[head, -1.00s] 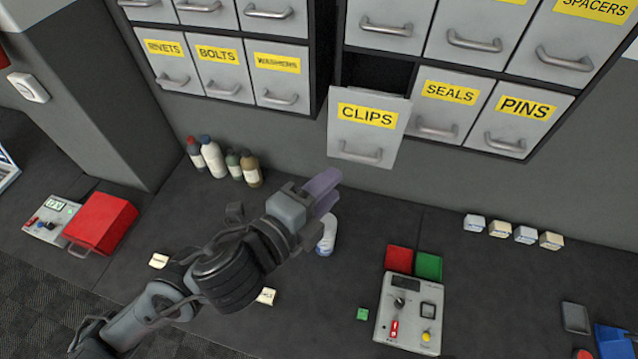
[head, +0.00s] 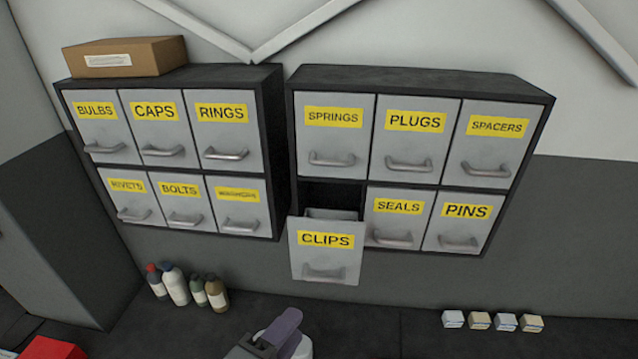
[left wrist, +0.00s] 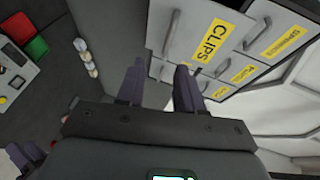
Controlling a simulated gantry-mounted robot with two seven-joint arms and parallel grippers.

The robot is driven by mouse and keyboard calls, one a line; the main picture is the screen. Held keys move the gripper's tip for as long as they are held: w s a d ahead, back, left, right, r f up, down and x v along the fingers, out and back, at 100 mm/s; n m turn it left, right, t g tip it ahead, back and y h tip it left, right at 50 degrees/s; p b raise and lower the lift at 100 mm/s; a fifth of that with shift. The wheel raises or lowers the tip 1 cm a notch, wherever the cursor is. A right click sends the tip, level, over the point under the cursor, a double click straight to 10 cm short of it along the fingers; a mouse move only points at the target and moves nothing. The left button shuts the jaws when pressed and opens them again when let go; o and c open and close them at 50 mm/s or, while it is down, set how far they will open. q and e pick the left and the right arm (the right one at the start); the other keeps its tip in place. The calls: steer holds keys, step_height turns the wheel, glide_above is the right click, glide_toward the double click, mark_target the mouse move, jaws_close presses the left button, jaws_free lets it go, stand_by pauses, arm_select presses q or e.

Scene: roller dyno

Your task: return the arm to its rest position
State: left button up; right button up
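My left gripper (head: 284,338) shows at the bottom edge of the head view, with a purple finger and grey body; the rest of the arm is out of frame. In the left wrist view its two purple fingers (left wrist: 160,72) stand apart with nothing between them. The gripper is below the CLIPS drawer (head: 325,258) and apart from its handle. That drawer is pulled out from its cabinet; it also shows beyond the fingers in the left wrist view (left wrist: 200,38).
Two wall cabinets of labelled drawers hang above the bench; the other drawers look shut. Several bottles (head: 188,288) stand at the left and small boxes (head: 492,321) at the right. A cardboard box (head: 124,57) sits on the left cabinet. A white object is partly hidden behind my gripper.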

arm_select(q)
steer(key=s+a+f+n+g+y, duration=0.2)
steer(key=s+a+f+n, duration=0.3)
steer(key=f, duration=0.3)
steer(key=s+a+f+n+g+y+p, duration=0.1)
steer(key=s+a+f+n+g, duration=0.3)
steer(key=f+n, duration=0.4)
steer(key=s+a+f+n+g+y+p, duration=0.1)
steer(key=s+a+f+n+g+y, duration=0.2)
steer(key=s+f+n, duration=0.4)
steer(key=shift+s+a+f+g, duration=0.6)
steer(key=shift+a+f+g, duration=0.2)
steer(key=shift+a+f, duration=0.6)
arm_select(e)
steer(key=shift+w+v, duration=0.2)
steer(key=shift+v, duration=0.85)
arm_select(q)
steer(key=shift+d, duration=0.1)
arm_select(e)
steer(key=shift+a, duration=0.1)
